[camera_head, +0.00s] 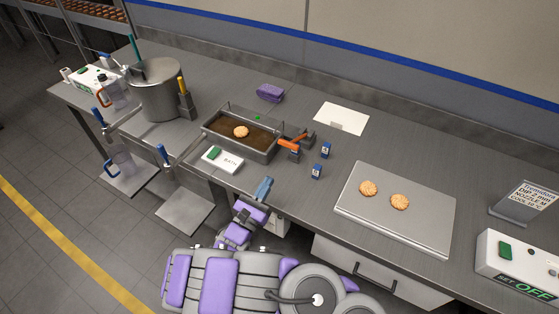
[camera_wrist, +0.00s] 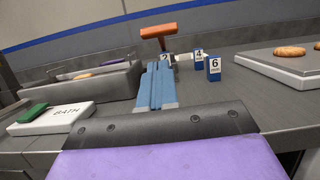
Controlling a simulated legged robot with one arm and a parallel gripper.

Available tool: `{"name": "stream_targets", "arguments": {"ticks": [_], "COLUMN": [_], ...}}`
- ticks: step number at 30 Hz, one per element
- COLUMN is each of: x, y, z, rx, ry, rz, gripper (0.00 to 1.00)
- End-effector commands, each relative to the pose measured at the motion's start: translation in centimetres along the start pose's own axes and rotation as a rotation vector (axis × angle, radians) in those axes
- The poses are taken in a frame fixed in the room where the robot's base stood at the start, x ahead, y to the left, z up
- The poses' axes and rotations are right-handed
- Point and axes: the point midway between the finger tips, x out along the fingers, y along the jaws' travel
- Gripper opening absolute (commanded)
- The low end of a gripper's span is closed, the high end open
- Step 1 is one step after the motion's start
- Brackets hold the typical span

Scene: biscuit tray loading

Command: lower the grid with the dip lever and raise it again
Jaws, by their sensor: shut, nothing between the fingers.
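The dip lever has an orange handle (camera_head: 288,143) on the right end of the metal bath (camera_head: 243,152). The orange handle also shows in the wrist view (camera_wrist: 158,30), beyond my fingertips. The bath holds brown liquid, and one biscuit (camera_head: 241,131) sits in its middle. The grid under the biscuit is hard to make out, and I cannot tell its height against the liquid.
A white BATH box (camera_head: 225,162) with a green button stands before the bath. Small number blocks (camera_head: 326,150) stand right of the lever. A tray (camera_head: 360,215) with two biscuits lies farther right. A pot (camera_head: 158,95) stands left. Bare bench lies between blocks and tray.

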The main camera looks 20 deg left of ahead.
Motion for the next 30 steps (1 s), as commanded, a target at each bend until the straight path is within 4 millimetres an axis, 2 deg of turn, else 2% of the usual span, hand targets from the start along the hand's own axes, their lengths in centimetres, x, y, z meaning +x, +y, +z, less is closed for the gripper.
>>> {"name": "stream_targets", "arguments": {"ticks": [5,18,24,30], "x": [1.3,8.4,9.8,10.0], "y": [-0.1,-0.1,0.0,0.0], "z": [-0.1,-0.1,0.0,0.0], "rx": [0.0,0.001,-0.001,-0.001], "ry": [0.0,-0.001,-0.001,-0.001], "rz": [-0.004,-0.005,-0.002,-0.001], "gripper": [0.0,0.0,0.0,0.0]}}
